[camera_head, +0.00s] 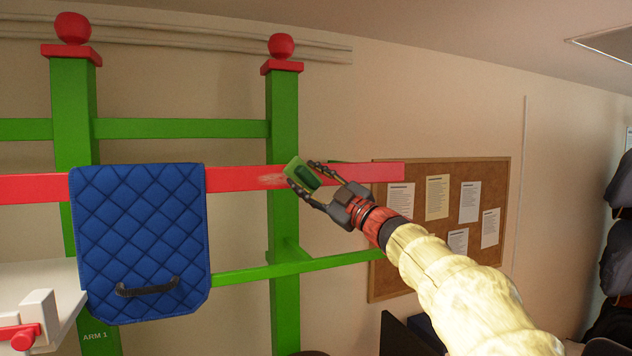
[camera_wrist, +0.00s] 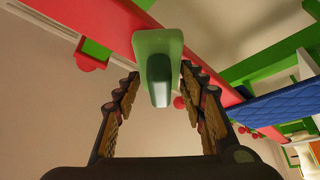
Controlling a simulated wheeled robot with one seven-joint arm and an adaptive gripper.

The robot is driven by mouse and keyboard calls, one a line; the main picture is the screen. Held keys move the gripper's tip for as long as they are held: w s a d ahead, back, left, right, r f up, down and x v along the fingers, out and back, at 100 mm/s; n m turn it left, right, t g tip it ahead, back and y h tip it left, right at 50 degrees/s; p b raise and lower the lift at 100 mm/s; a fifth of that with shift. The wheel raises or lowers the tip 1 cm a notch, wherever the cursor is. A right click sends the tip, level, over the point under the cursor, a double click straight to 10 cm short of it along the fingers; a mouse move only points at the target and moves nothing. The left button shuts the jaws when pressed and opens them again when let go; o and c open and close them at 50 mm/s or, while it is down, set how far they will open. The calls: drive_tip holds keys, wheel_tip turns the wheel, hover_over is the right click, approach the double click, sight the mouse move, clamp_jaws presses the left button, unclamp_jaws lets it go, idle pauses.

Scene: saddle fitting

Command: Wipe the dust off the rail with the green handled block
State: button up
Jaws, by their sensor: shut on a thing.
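The red rail (camera_head: 236,179) runs across the green posts in the head view; it also crosses the wrist view diagonally (camera_wrist: 100,30). A pale, dusty patch (camera_head: 271,180) shows on the rail just left of the block. The green handled block (camera_head: 294,168) has a light green plate and a darker green handle. My gripper (camera_head: 303,174) is shut on the block by its handle, fingers on either side. In the wrist view the block (camera_wrist: 150,42) stands between my fingertips (camera_wrist: 160,77), its plate towards the rail. Whether the plate touches the rail is hard to tell.
A blue quilted pad (camera_head: 140,235) hangs over the rail at the left. Green posts (camera_head: 284,115) with red ball tops stand behind the rail. A cork board with papers (camera_head: 390,275) is on the wall at right. A white surface (camera_head: 65,285) juts in at lower left.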

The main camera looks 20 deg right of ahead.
drive_tip(key=shift+a+b, duration=1.55)
drive_tip(key=shift+a, duration=4)
drive_tip(key=shift+s, duration=0.1)
drive_tip(key=shift+s+b, duration=0.55)
drive_tip(key=shift+s, duration=2.2)
drive_tip(key=shift+s, duration=0.1)
drive_tip(key=s, duration=0.3)
drive_tip(key=shift+w, duration=0.1)
drive_tip(key=shift+w+p, duration=0.65)
drive_tip(key=shift+w, duration=2.7)
drive_tip(key=shift+w+p, duration=0.3)
drive_tip(key=shift+w, duration=0.7)
